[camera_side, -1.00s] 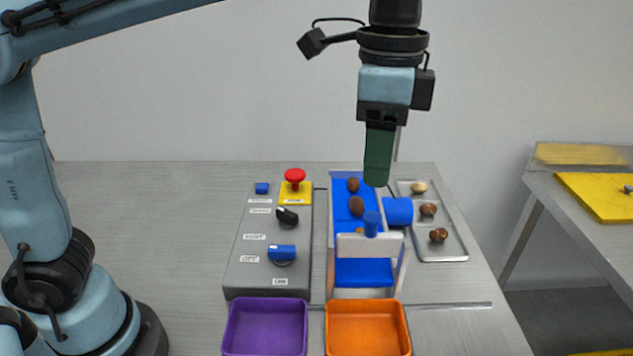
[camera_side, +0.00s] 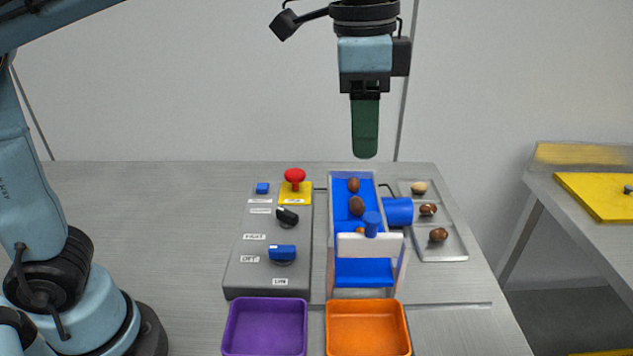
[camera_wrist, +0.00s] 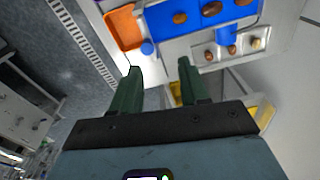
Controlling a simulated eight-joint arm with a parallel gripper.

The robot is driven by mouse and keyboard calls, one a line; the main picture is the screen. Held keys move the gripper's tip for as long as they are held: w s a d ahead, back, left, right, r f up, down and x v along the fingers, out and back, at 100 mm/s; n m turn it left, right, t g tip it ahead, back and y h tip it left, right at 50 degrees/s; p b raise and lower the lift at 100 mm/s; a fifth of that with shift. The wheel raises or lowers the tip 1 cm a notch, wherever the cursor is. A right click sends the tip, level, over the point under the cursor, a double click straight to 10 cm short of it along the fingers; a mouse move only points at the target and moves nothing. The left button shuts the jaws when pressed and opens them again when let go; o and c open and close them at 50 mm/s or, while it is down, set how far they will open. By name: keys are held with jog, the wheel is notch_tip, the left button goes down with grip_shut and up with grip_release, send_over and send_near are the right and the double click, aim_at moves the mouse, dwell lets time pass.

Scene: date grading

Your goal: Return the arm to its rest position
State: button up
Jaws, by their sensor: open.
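My gripper (camera_side: 365,152) hangs above the far end of the blue conveyor (camera_side: 362,272) in the side view, well clear of everything. From the side its green fingers overlap. In the wrist view my gripper (camera_wrist: 158,68) shows two green fingers spread apart with nothing between them. Brown dates (camera_side: 357,206) lie on the conveyor. A metal tray (camera_side: 458,252) right of the conveyor holds 3 fruits, one of them paler. The tray also shows in the wrist view (camera_wrist: 205,60).
A grey control box (camera_side: 243,276) with a red button (camera_side: 295,176) and knobs stands left of the conveyor. A purple bin (camera_side: 265,328) and an orange bin (camera_side: 367,328) sit in front. A second table with a yellow board (camera_side: 600,200) is at right. The left tabletop is clear.

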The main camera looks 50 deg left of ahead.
jog(key=s+a+f+n+t, duration=0.3)
jog(key=a+f+n, duration=0.2)
jog(key=a+f, duration=0.3)
jog(key=s+a+f+n+t, duration=0.3)
jog(key=a+f+n, duration=0.2)
jog(key=a+f, duration=0.3)
jog(key=shift+a, duration=0.25)
jog(key=shift+w+r, duration=0.1)
dwell(0.5)
